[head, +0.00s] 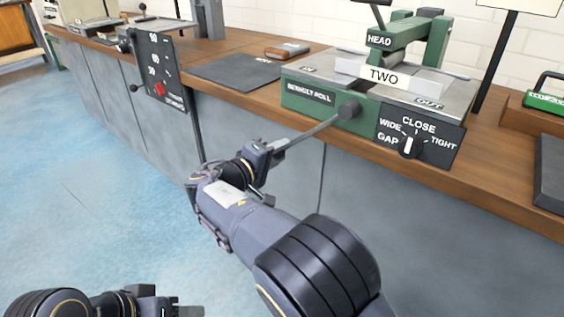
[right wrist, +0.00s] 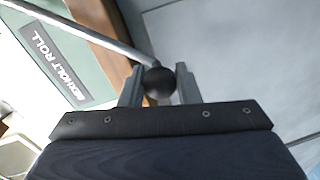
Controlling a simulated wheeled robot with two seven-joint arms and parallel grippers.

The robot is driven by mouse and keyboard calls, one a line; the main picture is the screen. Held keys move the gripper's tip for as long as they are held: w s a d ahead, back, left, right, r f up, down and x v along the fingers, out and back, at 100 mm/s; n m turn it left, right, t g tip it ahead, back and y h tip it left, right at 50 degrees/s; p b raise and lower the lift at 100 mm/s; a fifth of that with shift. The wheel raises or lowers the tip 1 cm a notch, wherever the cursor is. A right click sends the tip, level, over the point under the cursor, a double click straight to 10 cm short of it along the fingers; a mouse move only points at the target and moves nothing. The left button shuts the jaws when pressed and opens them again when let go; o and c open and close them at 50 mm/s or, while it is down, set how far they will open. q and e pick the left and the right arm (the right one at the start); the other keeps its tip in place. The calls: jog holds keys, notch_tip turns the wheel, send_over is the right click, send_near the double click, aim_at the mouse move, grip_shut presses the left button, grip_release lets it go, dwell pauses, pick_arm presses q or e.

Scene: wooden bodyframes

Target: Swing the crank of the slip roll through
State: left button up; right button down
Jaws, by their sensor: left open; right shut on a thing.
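The green slip roll (head: 320,108) stands on the wooden bench at the right of the head view. Its grey crank arm (head: 315,131) runs from a dark hub (head: 349,109) down and left, out past the bench's front edge. My right gripper (head: 277,147) is at the crank's outer end. In the right wrist view the black ball knob (right wrist: 158,82) sits between the fingers of my right gripper (right wrist: 158,88), which is shut on it. My left gripper (head: 188,311) is open and empty at the bottom left of the head view, low and away from the bench.
A dark dial plate (head: 440,139) marked WIDE, CLOSE and TIGHT, with a white pointer knob, is right of the hub. A TWO sign (head: 388,76) is on the machine. Another dark panel (head: 162,68) hangs at the bench front further left. Blue floor (head: 80,200) is clear.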

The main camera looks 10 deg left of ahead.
jog(key=shift+w+a+r+m, duration=0.3)
jog(key=shift+a+r+m, duration=0.1)
jog(key=shift+a+r, duration=0.2)
jog(key=shift+r, duration=0.25)
jog(key=c, duration=1.1)
grip_release()
jog(key=shift+f, duration=0.1)
jog(key=p+v, duration=0.2)
jog(key=v, duration=0.5)
jog(key=shift+s+a, duration=0.2)
jog(key=shift+s, duration=0.15)
